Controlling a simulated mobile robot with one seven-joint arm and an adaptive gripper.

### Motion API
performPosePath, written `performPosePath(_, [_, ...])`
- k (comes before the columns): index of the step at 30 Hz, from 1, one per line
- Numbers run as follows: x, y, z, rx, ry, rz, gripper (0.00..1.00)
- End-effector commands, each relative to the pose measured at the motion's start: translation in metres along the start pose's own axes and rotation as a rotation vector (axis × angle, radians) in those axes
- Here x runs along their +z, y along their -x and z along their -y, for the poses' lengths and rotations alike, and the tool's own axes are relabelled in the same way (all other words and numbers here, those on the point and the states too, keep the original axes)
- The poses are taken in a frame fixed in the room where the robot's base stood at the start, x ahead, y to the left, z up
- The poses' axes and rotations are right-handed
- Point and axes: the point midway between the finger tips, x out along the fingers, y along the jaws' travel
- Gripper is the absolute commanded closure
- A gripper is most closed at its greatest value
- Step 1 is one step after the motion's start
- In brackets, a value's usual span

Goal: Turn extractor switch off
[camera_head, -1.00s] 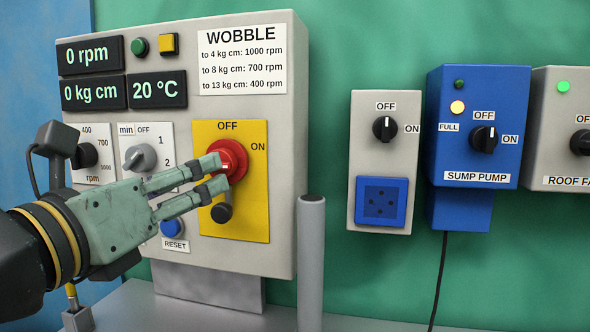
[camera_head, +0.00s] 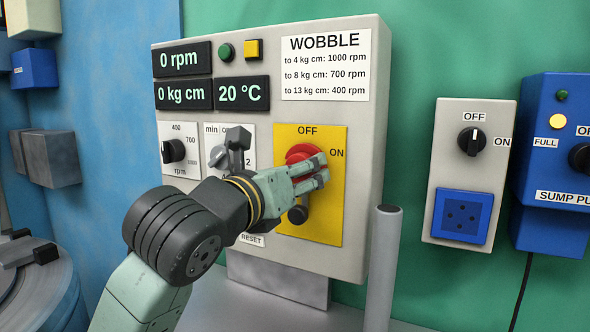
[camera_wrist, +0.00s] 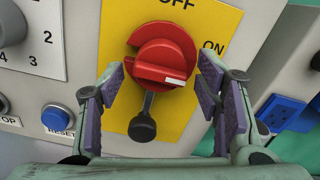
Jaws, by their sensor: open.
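A red rotary switch (camera_head: 299,154) sits on a yellow plate (camera_head: 326,222) marked OFF at the top and ON at the right. In the wrist view the red switch (camera_wrist: 150,57) has its white mark at the right, on the ON side. No label reading "extractor" is legible. My gripper (camera_head: 324,170) is open in front of the switch. In the wrist view its fingers (camera_wrist: 163,78) stand left and right of the red handle, with gaps showing. A black knobbed lever (camera_wrist: 143,122) hangs below the switch. The fingers partly hide the switch in the head view.
The grey panel (camera_head: 362,120) also carries an rpm knob (camera_head: 173,151) and a timer knob (camera_head: 217,156). A grey post (camera_head: 382,265) stands close by at the right. A black OFF/ON switch (camera_head: 471,141) and a blue sump pump box (camera_head: 560,110) are farther right.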

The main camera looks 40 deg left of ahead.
Motion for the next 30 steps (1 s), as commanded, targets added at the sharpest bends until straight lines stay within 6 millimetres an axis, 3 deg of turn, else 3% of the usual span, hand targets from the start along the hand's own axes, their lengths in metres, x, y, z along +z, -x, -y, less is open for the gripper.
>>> performPosePath(6, [-0.0003, -0.0001, -0.0001, 0.000, 0.000, 0.000, 0.42])
performPosePath(27, [-0.0002, 0.0002, -0.0001, 0.000, 0.000, 0.000, 0.89])
performPosePath(30, [-0.0003, 0.0002, 0.0000, 0.000, 0.001, 0.000, 0.89])
